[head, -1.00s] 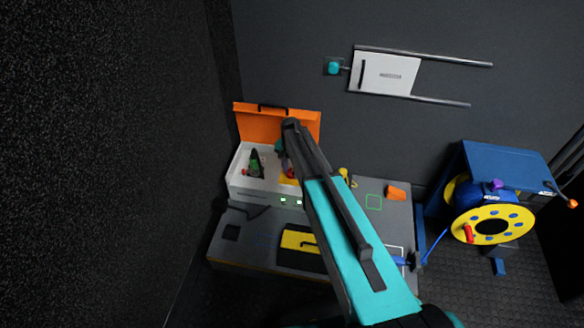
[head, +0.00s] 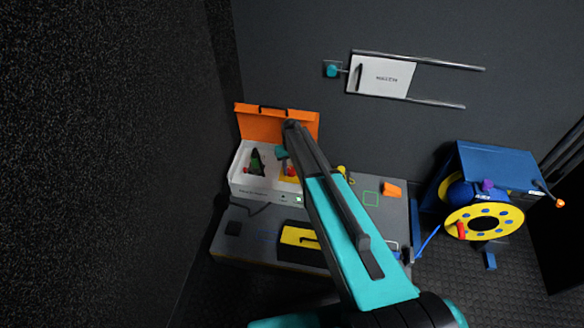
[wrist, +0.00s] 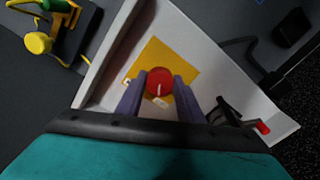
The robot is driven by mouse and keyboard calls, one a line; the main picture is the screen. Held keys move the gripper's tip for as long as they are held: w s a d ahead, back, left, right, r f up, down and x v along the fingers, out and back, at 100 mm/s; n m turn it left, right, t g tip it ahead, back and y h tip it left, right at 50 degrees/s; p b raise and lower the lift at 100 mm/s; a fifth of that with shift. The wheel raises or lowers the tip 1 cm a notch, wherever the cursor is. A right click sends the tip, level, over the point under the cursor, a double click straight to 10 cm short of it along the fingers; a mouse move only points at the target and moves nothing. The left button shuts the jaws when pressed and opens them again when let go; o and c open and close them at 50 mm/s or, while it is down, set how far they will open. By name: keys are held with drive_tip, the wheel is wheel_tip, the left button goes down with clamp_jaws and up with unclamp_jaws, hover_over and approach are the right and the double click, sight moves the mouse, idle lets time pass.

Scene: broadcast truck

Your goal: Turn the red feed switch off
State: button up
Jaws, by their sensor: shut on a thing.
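The red feed switch (wrist: 160,80) is a round red knob with a white pointer line, set on a yellow plate (wrist: 155,57) inside a white box. My gripper (wrist: 161,84) is shut on the knob, one purple-grey finger on each side. In the head view the switch (head: 292,171) shows as a small red patch beside my arm. The gripper's end is mostly hidden there behind the arm. A small label sits by the knob, partly between the fingers; I cannot read it.
The white box (head: 262,190) has a raised orange lid (head: 262,125) behind it. A dark lever with a red tip (wrist: 262,127) stands beside the plate.

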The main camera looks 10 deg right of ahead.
sight(291, 172)
drive_tip(key=shift+s+n, duration=0.25)
drive_tip(key=shift+n, duration=0.55)
drive_tip(key=o, duration=1.1)
drive_tip(key=shift+c, duration=0.2)
drive_tip(key=shift+w, duration=0.1)
wheel_tip(291, 172, up, 14)
drive_tip(key=p, duration=0.1)
drive_tip(key=shift+p, duration=0.3)
drive_tip(key=shift+f, duration=0.1)
